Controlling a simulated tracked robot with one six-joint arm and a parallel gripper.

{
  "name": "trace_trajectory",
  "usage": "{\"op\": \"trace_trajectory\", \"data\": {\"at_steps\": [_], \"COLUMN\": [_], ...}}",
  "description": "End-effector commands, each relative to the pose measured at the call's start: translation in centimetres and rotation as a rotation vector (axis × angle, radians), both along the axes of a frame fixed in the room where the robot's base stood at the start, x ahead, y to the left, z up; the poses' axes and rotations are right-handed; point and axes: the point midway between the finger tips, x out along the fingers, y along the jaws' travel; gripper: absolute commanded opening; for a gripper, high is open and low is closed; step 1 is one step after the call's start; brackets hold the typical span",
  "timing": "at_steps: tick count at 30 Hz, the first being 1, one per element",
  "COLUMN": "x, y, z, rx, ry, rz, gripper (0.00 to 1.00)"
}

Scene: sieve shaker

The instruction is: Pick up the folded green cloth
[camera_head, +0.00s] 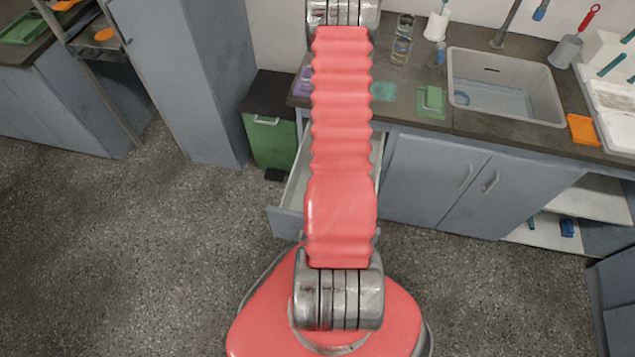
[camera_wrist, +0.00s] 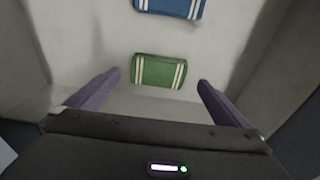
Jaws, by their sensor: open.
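The folded green cloth (camera_wrist: 158,71) with white stripes near both ends lies flat on a pale floor between walls, apparently inside the open drawer (camera_head: 293,200). My gripper (camera_wrist: 159,80) is open and empty. In the wrist view its two purple fingers stand left and right of the cloth, wider apart than it, with a gap on each side. I cannot tell how high they are above it. In the head view my arm hides the gripper and most of the drawer's inside.
A blue striped cloth (camera_wrist: 170,7) lies beyond the green one, cut off by the picture edge. Drawer walls (camera_wrist: 262,50) rise close on both sides. A green bin (camera_head: 270,140) stands left of the drawer. A sink (camera_head: 505,68) and another green item (camera_head: 431,100) are on the counter.

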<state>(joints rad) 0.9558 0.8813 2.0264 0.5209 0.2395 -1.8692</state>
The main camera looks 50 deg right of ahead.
Motion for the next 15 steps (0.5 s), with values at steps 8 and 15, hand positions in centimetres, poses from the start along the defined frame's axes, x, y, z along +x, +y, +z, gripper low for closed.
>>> {"op": "trace_trajectory", "data": {"at_steps": [8, 15], "x": [0.2, 0.3], "y": [0.0, 0.0], "z": [-3.1, -4.0], "rx": [0.001, 0.000], "ry": [0.000, 0.000], "rz": [0.000, 0.000], "gripper": [1.00, 1.00]}}
